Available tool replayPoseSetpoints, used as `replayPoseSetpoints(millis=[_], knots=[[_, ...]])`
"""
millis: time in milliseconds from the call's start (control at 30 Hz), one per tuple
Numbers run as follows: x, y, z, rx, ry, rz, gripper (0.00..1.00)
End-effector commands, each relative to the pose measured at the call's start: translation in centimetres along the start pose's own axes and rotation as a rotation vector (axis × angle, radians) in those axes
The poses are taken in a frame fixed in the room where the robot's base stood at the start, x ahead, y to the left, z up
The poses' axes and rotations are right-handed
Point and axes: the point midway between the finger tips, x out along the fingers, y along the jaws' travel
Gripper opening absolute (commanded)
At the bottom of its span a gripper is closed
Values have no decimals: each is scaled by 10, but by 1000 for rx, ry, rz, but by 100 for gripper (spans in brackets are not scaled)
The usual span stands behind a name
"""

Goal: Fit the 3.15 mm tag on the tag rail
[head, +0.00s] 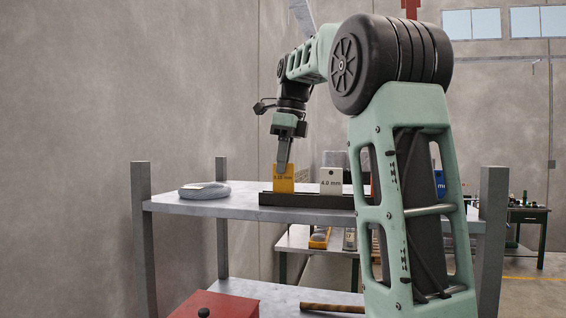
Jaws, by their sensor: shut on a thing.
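The yellow tag marked 3.15 mm (283,184) is upright at the left part of the dark tag rail (305,200). The rail lies on the upper grey shelf. My gripper (284,168) points down from above and is shut on the top of the yellow tag. The tag's lower edge meets the rail in this view; I cannot tell whether it is seated in it or just behind or above it. A white tag marked 4.0 mm (331,181) stands on the rail to the right. My arm hides the rail's right end.
A grey rounded object (205,190) lies on the upper shelf (240,206) at the left. Grey posts (141,230) stand at the shelf corners. A red box (215,304) and a brown rod (332,308) are on the lower shelf. A workbench (527,214) stands far right.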

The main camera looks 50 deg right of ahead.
Motion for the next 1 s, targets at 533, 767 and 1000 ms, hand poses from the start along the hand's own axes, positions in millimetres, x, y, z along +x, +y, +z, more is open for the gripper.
replayPoseSetpoints(millis=[533, 767, 1000], knots=[[7, 0, -1, 1, 0, 1, 37], [7, 0, -1, 1, 0, 1, 37], [-12, -4, -1, 1, -1, 1, 37]])
